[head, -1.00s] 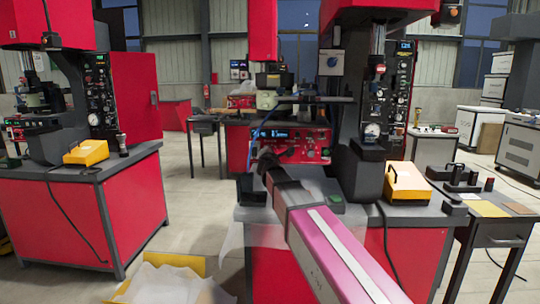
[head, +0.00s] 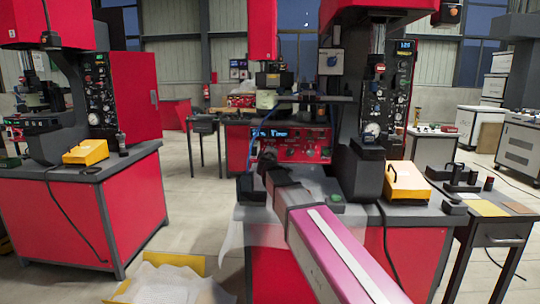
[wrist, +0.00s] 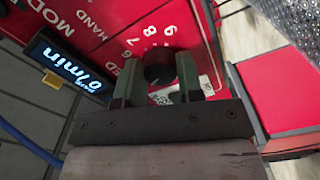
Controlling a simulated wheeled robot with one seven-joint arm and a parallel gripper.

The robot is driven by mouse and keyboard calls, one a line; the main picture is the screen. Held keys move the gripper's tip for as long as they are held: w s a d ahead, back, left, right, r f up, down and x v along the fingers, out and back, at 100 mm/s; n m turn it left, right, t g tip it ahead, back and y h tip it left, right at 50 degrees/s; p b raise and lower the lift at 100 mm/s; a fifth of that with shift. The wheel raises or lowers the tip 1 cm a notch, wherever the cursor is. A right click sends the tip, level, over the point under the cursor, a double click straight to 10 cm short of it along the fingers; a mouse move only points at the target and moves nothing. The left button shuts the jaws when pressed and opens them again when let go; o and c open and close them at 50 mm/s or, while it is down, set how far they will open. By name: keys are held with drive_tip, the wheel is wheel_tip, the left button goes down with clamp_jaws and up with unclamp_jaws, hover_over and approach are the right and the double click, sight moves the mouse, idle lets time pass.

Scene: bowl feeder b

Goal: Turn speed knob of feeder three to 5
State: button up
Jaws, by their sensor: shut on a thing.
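The red control panel (head: 300,152) with a blue lit display (head: 284,133) stands on the machine bench in the middle of the head view. In the wrist view, the round black speed knob (wrist: 157,72) sits on the red panel, with white numbers around it, 6 to 9 readable. My gripper (wrist: 158,84) has one dark green finger on each side of this knob and is shut on it. The display (wrist: 72,68) reads "0/min" at its end. The knob's pointer mark is not clear. In the head view, my wrist hides the knob.
A yellow box (head: 408,184) stands on the bench to the right of the panel. A blue cable (wrist: 30,146) runs at the lower left of the wrist view.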

drive_tip(key=shift+f+m, duration=0.15)
drive_tip(key=shift+m, duration=3.65)
drive_tip(key=shift+s, duration=0.1)
drive_tip(key=o, duration=0.9)
drive_tip(key=shift+o, duration=0.2)
drive_tip(key=s, duration=1)
drive_tip(key=shift+s+a, duration=0.25)
drive_tip(key=shift+s, duration=0.1)
